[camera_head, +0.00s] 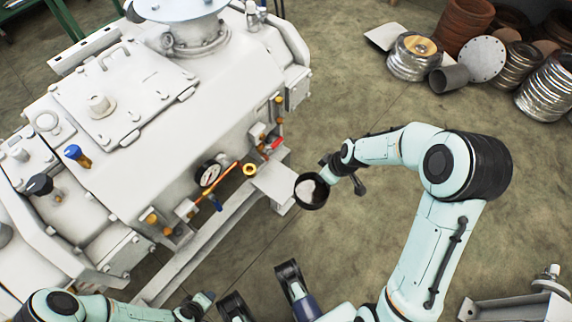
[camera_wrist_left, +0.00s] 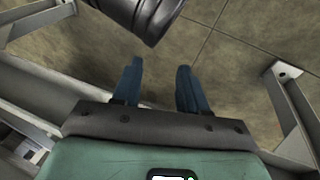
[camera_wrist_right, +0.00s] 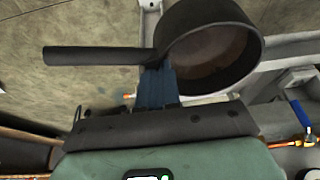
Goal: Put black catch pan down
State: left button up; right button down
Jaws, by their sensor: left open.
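The black catch pan (camera_head: 312,204) is a round pan with a straight handle, held in the air beside the white machine's lower edge. My right gripper (camera_head: 333,171) is at its handle. In the right wrist view, the blue fingers (camera_wrist_right: 157,75) are closed at the handle (camera_wrist_right: 100,56), next to the pan's bowl (camera_wrist_right: 245,50). The bowl's inside looks brownish there and pale in the head view; I cannot tell what is in it. My left gripper (camera_wrist_left: 158,80) is open and empty over the floor. Its arm is low at the left of the head view.
The white machine (camera_head: 160,140) fills the left, with a gauge (camera_head: 208,174) and brass fittings (camera_head: 250,169) near the pan. A flat pale ledge (camera_head: 272,182) lies just left of the pan. Metal discs and rings (camera_head: 412,60) are piled at the back right. Floor (camera_head: 340,90) between is clear.

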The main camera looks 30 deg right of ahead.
jog(key=w+a+b, duration=0.2)
jog(key=w+a, duration=0.3)
jog(key=w, duration=0.7)
jog(key=b+x, duration=0.1)
jog(key=x, duration=0.1)
jog(key=s+x, duration=0.1)
jog(key=x, duration=0.1)
jog(key=b+x, duration=0.1)
jog(key=x, duration=0.2)
jog(key=shift+s+d+f+b, duration=0.2)
jog(key=shift+d+f+b, duration=0.05)
jog(key=shift+d+b, duration=0.1)
pick_arm(q)
jog(key=s+a+f+g, duration=0.2)
jog(key=s+f, duration=0.4)
jog(key=f, duration=0.1)
jog(key=shift+s+f+n+g, duration=0.3)
jog(key=shift+s+g, duration=0.1)
pick_arm(e)
jog(key=c, duration=1.4)
grip_release()
jog(key=shift+o, duration=0.2)
